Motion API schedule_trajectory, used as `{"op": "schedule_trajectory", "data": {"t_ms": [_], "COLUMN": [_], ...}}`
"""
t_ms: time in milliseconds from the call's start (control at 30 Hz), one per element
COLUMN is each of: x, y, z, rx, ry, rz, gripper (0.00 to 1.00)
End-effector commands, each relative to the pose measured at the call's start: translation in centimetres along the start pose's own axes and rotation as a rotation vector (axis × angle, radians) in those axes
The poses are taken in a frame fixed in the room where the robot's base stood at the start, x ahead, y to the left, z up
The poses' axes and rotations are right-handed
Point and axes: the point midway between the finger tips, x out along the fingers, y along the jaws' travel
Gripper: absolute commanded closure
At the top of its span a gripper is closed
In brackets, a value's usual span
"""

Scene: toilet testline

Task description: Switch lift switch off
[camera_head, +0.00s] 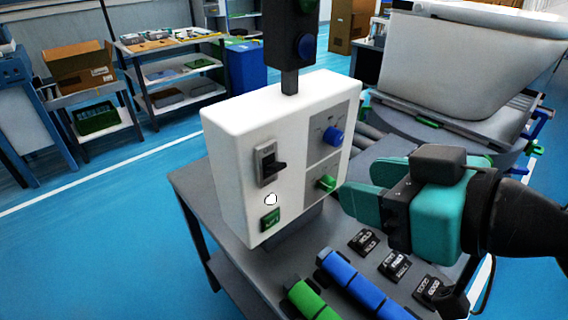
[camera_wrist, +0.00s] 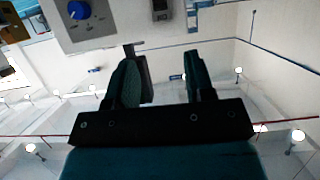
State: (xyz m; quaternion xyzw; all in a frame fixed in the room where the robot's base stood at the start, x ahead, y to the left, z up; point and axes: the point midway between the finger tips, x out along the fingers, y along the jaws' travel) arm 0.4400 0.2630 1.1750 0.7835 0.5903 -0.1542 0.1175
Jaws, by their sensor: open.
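A white control box (camera_head: 225,150) stands on a grey table in the head view. Its front carries a black lever switch (camera_head: 269,163) on a grey plate, with a white round button (camera_head: 270,199) and a green rocker (camera_head: 270,220) below. A grey panel to the right holds a blue knob (camera_head: 333,135) and a green knob (camera_head: 326,184). Labels are too small to read, so I cannot tell which is the lift switch. My gripper (camera_head: 358,190) is open and empty, right of the box near the green knob. In the wrist view, my gripper (camera_wrist: 164,82) shows a gap between its fingers, with a blue knob (camera_wrist: 78,10) at the upper left.
A dark post with a blue light (camera_head: 305,45) rises behind the box. Blue rollers (camera_head: 350,280), green rollers (camera_head: 308,300) and several small black labelled blocks (camera_head: 394,265) lie on the table (camera_head: 190,185) in front. A white toilet body (camera_head: 450,65) sits behind my arm.

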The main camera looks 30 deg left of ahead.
Motion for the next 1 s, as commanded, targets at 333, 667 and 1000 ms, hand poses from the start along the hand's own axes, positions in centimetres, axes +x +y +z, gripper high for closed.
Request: {"op": "schedule_trajectory", "data": {"t_ms": [333,667,1000], "x": [7.4,13.9,15.9], "y": [-0.1,0.0,0.1], "z": [0.0,0.0,0.1], "rx": [0.002,0.002,0.003], "ry": [-0.006,-0.004,-0.002], "rz": [-0.003,0.000,0.002], "gripper": [0.51,0.51,0.51]}}
